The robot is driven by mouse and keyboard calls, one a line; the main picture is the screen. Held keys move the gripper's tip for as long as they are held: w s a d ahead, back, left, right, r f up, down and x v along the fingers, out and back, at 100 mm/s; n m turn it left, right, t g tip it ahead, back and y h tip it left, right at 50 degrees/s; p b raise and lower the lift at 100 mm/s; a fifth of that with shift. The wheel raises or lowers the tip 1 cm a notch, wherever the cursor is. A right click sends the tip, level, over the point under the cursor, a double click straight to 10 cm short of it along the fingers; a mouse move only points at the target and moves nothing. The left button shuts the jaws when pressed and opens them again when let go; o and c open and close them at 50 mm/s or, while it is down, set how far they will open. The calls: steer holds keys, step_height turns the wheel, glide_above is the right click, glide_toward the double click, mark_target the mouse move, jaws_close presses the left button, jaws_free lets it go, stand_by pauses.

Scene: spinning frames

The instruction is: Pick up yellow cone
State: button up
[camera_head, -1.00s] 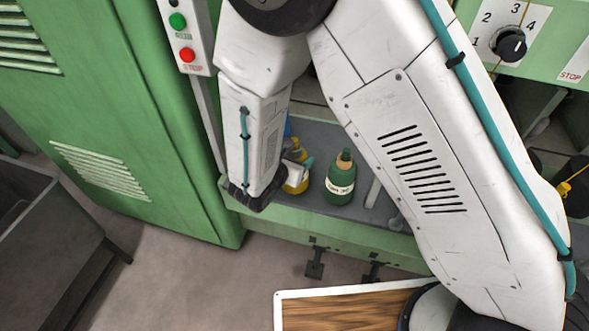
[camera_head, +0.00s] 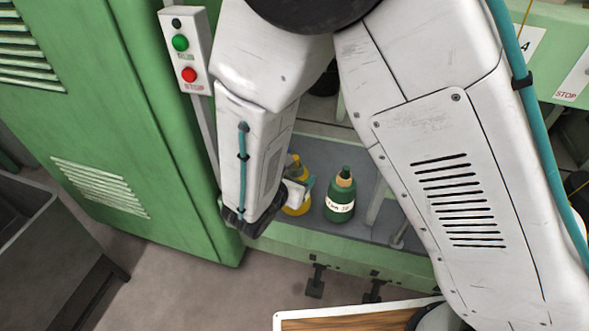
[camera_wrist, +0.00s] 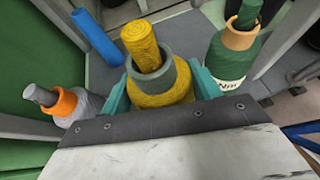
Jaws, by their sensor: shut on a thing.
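The yellow cone (camera_wrist: 163,82) of yarn has a grey collar and a yellow top. It stands upright in the middle of the wrist view, between the teal fingers of my gripper (camera_wrist: 160,90), which are shut on it from both sides. In the head view the yellow cone (camera_head: 298,207) shows partly behind my wrist, above the grey shelf. My gripper (camera_head: 300,192) is mostly hidden there by my arm. I cannot tell whether the cone's base touches the shelf.
A green labelled cone (camera_head: 340,197) stands just right of the yellow one. In the wrist view a grey cone with an orange collar (camera_wrist: 70,104) is at left and a blue cylinder (camera_wrist: 97,37) lies behind. The green cabinet (camera_head: 110,120) is at left; grey shelf (camera_head: 350,158) space lies behind.

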steer(key=s+r, duration=0.1)
steer(key=s, duration=1.1)
steer(key=shift+s, duration=0.15)
steer(key=shift+a+r, duration=0.1)
